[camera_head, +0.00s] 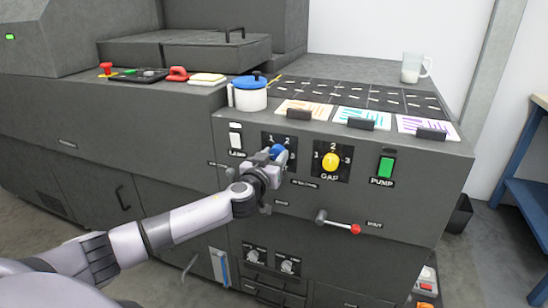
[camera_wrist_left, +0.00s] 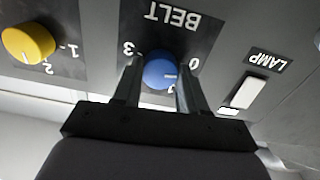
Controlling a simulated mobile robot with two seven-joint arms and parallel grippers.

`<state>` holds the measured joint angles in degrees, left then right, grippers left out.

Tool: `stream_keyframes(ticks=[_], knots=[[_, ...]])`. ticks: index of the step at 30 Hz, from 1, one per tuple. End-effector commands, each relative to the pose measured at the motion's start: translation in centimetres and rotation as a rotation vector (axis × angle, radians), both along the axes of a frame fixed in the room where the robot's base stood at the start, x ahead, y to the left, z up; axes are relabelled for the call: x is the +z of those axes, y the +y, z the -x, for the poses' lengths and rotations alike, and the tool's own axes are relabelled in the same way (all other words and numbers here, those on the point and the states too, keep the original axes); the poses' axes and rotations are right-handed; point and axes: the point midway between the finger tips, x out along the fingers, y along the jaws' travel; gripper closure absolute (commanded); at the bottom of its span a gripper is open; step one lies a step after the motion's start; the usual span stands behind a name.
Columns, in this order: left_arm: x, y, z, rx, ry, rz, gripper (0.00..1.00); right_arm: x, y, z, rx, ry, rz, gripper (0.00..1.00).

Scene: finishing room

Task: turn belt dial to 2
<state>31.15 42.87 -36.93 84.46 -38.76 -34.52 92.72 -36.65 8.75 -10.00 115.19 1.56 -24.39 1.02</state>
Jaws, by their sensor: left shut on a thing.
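The blue belt dial (camera_head: 278,152) sits on a black plate on the front of the grey machine, left of the yellow gap dial (camera_head: 331,162). My left gripper (camera_head: 272,160) is at the blue dial and partly covers it. In the left wrist view, which shows the panel upside down, the dial (camera_wrist_left: 160,72) is between the two fingers (camera_wrist_left: 158,80), which are shut on it. A pale mark on the dial points to the picture's right. The 3 and 0 show at its sides; the number below is mostly hidden. My right gripper is not in view.
The white lamp switch (camera_head: 235,137) is left of the belt plate, and the green pump switch (camera_head: 386,167) is far right. A red-tipped lever (camera_head: 337,223) is below. A blue-lidded white pot (camera_head: 249,94) and a glass jug (camera_head: 413,68) stand on top.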

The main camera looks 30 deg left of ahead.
Motion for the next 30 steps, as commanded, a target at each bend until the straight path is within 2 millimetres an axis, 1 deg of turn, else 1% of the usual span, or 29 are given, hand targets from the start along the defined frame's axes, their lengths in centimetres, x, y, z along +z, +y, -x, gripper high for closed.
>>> stream_keyframes(ticks=[8,30], knots=[[-0.1,0.0,0.0,0.0,0.043,-0.176,0.89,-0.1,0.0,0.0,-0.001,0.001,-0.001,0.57],[0.1,0.0,0.0,0.0,0.209,-0.857,0.89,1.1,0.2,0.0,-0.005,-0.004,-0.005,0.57]])
